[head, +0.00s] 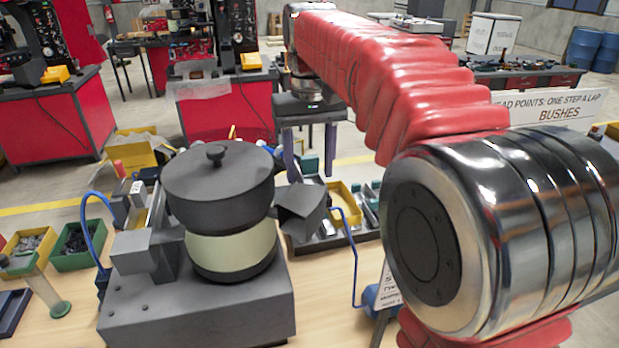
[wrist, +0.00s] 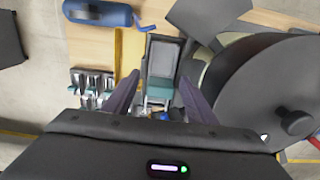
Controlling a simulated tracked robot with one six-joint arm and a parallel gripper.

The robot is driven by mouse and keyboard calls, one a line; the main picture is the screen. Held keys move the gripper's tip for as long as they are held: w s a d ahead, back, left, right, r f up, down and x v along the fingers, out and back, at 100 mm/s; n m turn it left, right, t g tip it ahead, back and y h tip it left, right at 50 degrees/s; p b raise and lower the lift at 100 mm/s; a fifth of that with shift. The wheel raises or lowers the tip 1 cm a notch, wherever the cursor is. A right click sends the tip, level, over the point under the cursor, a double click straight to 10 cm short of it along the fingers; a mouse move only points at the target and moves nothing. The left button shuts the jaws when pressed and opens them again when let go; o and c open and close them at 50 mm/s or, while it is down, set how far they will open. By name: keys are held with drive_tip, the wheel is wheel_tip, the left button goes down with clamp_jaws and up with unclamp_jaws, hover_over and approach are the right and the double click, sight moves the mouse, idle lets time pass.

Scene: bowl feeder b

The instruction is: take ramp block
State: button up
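My gripper (head: 309,172) hangs over the parts area behind the bowl feeder, its two dark fingers apart. In the wrist view my gripper (wrist: 158,82) is also open, with nothing clearly held.
The dark bowl feeder (head: 218,175) stands close by, with its angled chute (head: 300,207) jutting toward the tray area; its lid (wrist: 270,90) is right of my gripper in the wrist view. A yellow bin (head: 345,203), metal parts (wrist: 92,82) and a blue cylinder (wrist: 97,12) are nearby.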

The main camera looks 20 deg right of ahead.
sight(310, 156)
clamp_jaws()
idle(0.4)
drive_tip(key=shift+r, duration=0.15)
drive_tip(key=shift+r, duration=4.85)
